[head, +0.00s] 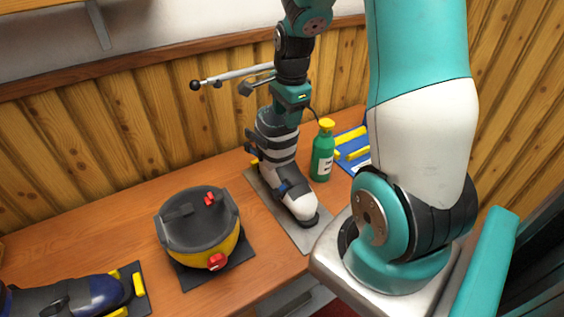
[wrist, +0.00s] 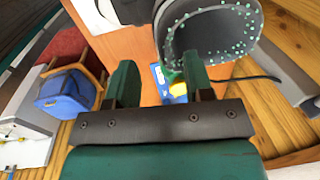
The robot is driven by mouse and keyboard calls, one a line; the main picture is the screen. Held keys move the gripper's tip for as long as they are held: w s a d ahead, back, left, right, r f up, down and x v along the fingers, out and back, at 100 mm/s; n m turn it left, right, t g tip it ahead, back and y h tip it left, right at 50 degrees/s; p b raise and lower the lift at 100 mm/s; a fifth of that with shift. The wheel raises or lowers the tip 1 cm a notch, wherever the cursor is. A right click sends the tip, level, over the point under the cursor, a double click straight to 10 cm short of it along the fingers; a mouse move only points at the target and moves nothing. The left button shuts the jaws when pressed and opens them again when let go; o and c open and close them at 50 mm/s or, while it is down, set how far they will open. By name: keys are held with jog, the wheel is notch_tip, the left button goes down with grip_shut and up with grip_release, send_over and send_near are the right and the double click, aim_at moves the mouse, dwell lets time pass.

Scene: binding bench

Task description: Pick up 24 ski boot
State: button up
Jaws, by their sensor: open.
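A white and grey ski boot with dark bands (head: 282,163) stands upright on a grey mat (head: 262,202) in the middle of the bench. No number on it is readable. My gripper (head: 284,110) is right above its cuff in the head view, which hides part of the top. In the wrist view, my gripper (wrist: 159,65) shows two green fingers apart with nothing held between them. A dark rounded cuff with teal dots (wrist: 212,42) is just beyond the right finger. I cannot tell whether they touch. A dark blue boot (head: 60,296) lies at lower left, partly cut off.
A yellow and black round device with red knobs (head: 200,230) sits left of the boot. A green bottle with a yellow cap (head: 322,152) stands close at the boot's right. A blue tray (head: 347,137) is behind it. A metal rod (head: 235,75) sticks out near my gripper.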

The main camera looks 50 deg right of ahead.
jog(key=f, duration=0.3)
jog(key=shift+w+f, duration=0.1)
jog(key=shift+w, duration=0.15)
jog(key=p, duration=0.3)
send_over(286, 159)
jog(key=shift+f, duration=2.7)
grip_shut()
jog(key=shift+r, duration=0.1)
